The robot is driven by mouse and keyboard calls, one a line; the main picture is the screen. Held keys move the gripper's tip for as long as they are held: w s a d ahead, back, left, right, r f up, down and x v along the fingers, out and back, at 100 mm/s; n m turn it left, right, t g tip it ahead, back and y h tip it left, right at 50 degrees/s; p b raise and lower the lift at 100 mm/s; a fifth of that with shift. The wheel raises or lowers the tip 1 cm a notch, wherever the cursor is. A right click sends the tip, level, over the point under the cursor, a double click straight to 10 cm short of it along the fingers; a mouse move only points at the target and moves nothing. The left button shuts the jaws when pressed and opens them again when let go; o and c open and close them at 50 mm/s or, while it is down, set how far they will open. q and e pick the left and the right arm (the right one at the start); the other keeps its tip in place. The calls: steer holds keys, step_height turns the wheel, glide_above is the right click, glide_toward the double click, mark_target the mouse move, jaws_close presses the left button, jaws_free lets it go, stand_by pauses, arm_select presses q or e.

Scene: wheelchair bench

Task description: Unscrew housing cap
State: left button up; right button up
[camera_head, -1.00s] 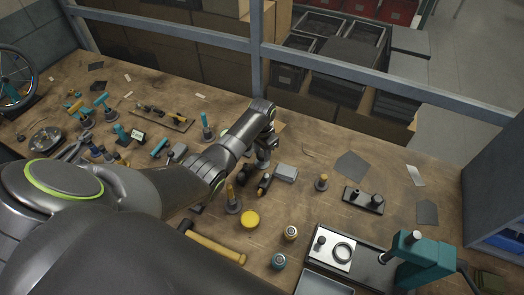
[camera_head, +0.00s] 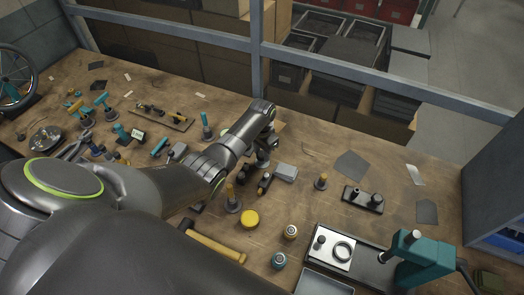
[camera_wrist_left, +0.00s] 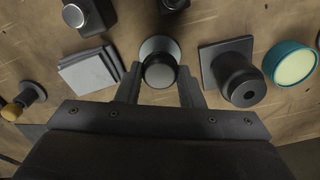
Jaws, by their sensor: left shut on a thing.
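My left gripper (camera_head: 263,158) reaches down to the bench in the middle of the head view. In the left wrist view, its two fingers (camera_wrist_left: 160,88) stand on either side of a dark round cap (camera_wrist_left: 160,72) with a lighter grey top and are shut on it. The cap sits over a round grey base (camera_wrist_left: 160,45). In the head view the arm and gripper mostly hide this part. I cannot tell how far the cap is turned. My right gripper is not in view.
Beside the gripper are a dark cylinder on a square plate (camera_wrist_left: 235,68), a teal ring with a pale top (camera_wrist_left: 290,64) and a grey block (camera_head: 286,173).

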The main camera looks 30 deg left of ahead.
mark_target(262, 154)
arm_select(q)
steer(key=shift+f+b, duration=0.6)
steer(key=shift+f, duration=0.3)
steer(key=o, duration=1.3)
steer(key=shift+c, duration=0.2)
steer(key=shift+r, duration=0.1)
steer(key=shift+r, duration=0.6)
step_height(262, 154, up, 16)
steer(key=shift+b, duration=0.45)
